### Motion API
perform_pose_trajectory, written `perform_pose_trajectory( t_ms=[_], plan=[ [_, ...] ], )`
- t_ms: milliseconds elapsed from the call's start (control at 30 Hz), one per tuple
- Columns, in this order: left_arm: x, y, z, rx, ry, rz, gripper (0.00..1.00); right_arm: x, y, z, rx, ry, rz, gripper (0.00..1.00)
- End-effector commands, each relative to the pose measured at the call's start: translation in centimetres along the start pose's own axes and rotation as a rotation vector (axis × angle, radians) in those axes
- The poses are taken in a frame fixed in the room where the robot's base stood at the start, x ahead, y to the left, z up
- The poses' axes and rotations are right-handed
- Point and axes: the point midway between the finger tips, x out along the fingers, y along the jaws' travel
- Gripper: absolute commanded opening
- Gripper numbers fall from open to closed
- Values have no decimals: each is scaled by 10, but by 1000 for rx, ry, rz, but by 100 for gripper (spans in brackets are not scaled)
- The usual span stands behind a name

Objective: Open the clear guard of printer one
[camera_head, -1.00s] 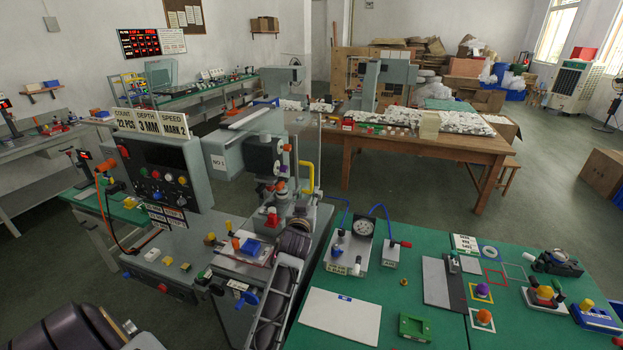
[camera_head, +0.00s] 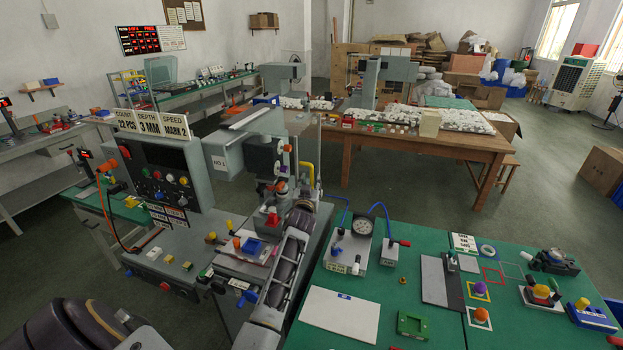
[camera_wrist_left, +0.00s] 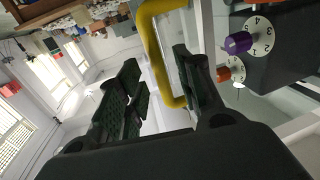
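Printer one (camera_head: 219,163), a grey machine marked NO 1, stands left of centre in the head view. Its clear guard is hard to make out; a yellow handle (camera_head: 311,174) shows at its right side. In the left wrist view the yellow handle (camera_wrist_left: 160,62) is a bent bar between the two dark fingers. My left gripper (camera_head: 304,193) is just below the handle in the head view, small and partly mixed with the machine behind. Its fingers (camera_wrist_left: 160,95) are well apart, with gaps to the bar on both sides. My right gripper is not in view.
A purple dial knob (camera_wrist_left: 238,43) is close to the right finger in the wrist view. A control panel (camera_head: 158,175) stands left of the printer. A green table (camera_head: 400,285) with a gauge fixture and small parts lies right of my arm.

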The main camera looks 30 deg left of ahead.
Motion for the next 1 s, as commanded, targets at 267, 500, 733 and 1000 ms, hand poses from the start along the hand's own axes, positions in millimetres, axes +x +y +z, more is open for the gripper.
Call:
perform_pose_trajectory(
  t_ms=[267,500,733,1000],
  plan=[
    [21,0,-1,-2,1,0,35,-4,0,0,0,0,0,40],
    [30,0,0,0,0,0,35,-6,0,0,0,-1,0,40],
    [31,0,0,0,0,0,35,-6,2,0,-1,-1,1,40],
    [31,0,0,-1,0,0,15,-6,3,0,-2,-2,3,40]
  ],
)
